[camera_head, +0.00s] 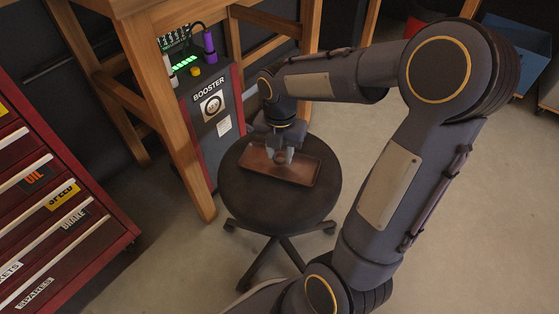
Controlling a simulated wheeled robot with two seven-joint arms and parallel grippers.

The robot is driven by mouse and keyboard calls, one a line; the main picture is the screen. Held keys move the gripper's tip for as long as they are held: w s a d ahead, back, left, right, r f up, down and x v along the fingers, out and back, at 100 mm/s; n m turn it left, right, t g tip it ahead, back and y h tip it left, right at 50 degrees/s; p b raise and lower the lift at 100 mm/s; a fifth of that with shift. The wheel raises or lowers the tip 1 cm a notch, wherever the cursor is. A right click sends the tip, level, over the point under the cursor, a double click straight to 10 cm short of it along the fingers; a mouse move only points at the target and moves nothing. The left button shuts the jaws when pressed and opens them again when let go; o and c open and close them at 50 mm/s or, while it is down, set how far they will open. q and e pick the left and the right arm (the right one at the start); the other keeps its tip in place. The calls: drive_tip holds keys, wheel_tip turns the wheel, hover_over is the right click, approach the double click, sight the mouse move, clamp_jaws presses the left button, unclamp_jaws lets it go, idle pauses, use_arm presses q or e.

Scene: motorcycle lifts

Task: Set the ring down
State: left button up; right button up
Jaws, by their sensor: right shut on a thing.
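My right gripper (280,156) points down over a brown tray (297,173) on a round black stool (248,203). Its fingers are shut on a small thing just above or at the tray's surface. That thing is mostly hidden by the fingers and too small to make out clearly, so I cannot tell that it is the ring, or whether it touches the tray. My left gripper is not in view.
A red tool cabinet (52,205) with labelled drawers stands at the left. A booster unit (215,110) stands beneath a wooden bench (162,85) behind the stool. A blue bin (520,50) is at the far right. The floor right of my arm is clear.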

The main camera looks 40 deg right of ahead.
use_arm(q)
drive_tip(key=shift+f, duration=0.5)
use_arm(e)
wheel_tip(320, 180, down, 2)
drive_tip(key=shift+a+f, duration=0.1)
drive_tip(key=shift+f, duration=0.15)
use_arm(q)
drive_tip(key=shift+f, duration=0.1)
use_arm(e)
drive_tip(key=o, duration=1)
wheel_tip(320, 180, up, 12)
drive_tip(key=p, duration=0.5)
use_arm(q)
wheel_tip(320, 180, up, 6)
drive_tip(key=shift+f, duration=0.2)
use_arm(e)
drive_tip(key=s+a+m+t+y, duration=0.1)
drive_tip(key=s+a+m+t, duration=0.1)
drive_tip(key=m, duration=0.7)
drive_tip(key=s+a+m+t+y, duration=0.1)
drive_tip(key=s+a+m, duration=0.3)
drive_tip(key=s+m, duration=0.3)
drive_tip(key=s+a+r+m+t+y, duration=0.1)
drive_tip(key=s+m, duration=0.4)
drive_tip(key=m, duration=0.5)
drive_tip(key=a+t, duration=0.1)
drive_tip(key=a, duration=0.1)
drive_tip(key=shift+s+a+m+t+y, duration=0.2)
drive_tip(key=shift+a+m+t+y, duration=0.1)
drive_tip(key=shift+y, duration=0.1)
